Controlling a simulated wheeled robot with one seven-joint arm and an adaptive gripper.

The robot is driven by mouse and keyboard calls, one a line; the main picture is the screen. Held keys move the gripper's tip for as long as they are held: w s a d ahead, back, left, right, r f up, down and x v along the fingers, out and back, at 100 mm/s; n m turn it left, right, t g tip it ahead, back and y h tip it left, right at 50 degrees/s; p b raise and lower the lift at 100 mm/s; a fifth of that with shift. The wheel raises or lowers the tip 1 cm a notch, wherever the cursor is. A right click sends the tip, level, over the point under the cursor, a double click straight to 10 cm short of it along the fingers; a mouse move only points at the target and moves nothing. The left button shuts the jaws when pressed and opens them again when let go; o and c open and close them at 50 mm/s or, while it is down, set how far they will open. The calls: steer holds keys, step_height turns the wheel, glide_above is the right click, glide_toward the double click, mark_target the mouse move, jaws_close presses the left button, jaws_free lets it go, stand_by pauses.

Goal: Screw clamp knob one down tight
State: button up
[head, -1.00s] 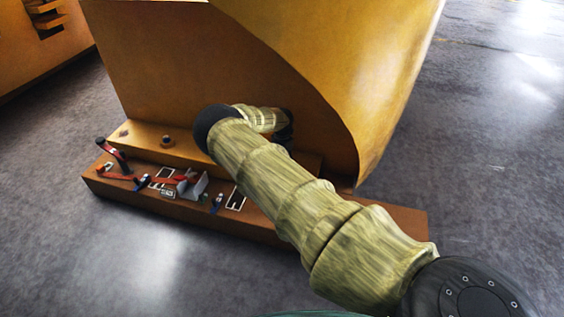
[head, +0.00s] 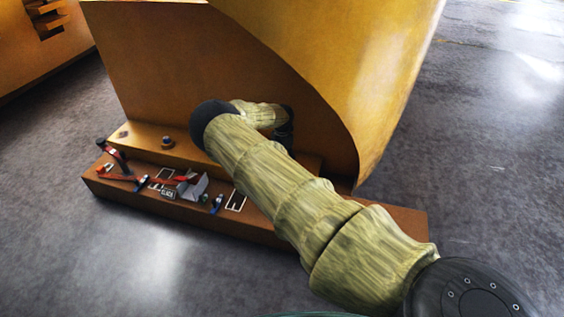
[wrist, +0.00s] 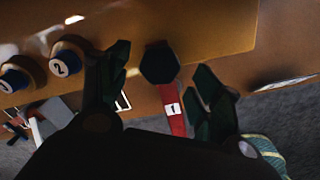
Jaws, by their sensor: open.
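Clamp knob one is probably the dark, many-sided knob (wrist: 159,62) in the wrist view. It sits at the end of a red strip (wrist: 177,122) with a white "1" label. My gripper (wrist: 162,66) is open, one dark green finger on each side of the knob, with visible gaps. Whether the fingers reach down to the knob's height I cannot tell. In the head view my arm hides the knob and the fingertips. A blue-sided knob (wrist: 66,64) marked "2" stands left of my left finger, outside the jaws.
Another blue, white-labelled knob (wrist: 12,78) is at the wrist view's left edge. In the head view, a large yellow casting (head: 200,70) rises behind the ledge. Red strips, small blue pieces and a grey block (head: 195,187) lie on the brown base (head: 265,228). The floor in front is clear.

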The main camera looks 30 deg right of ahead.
step_height(320, 180, up, 10)
stand_by(0.4)
step_height(320, 180, down, 12)
steer(key=n+b, duration=0.5)
steer(key=b, duration=0.9)
steer(key=shift+s+a+f, duration=0.1)
steer(key=shift+c, duration=0.2)
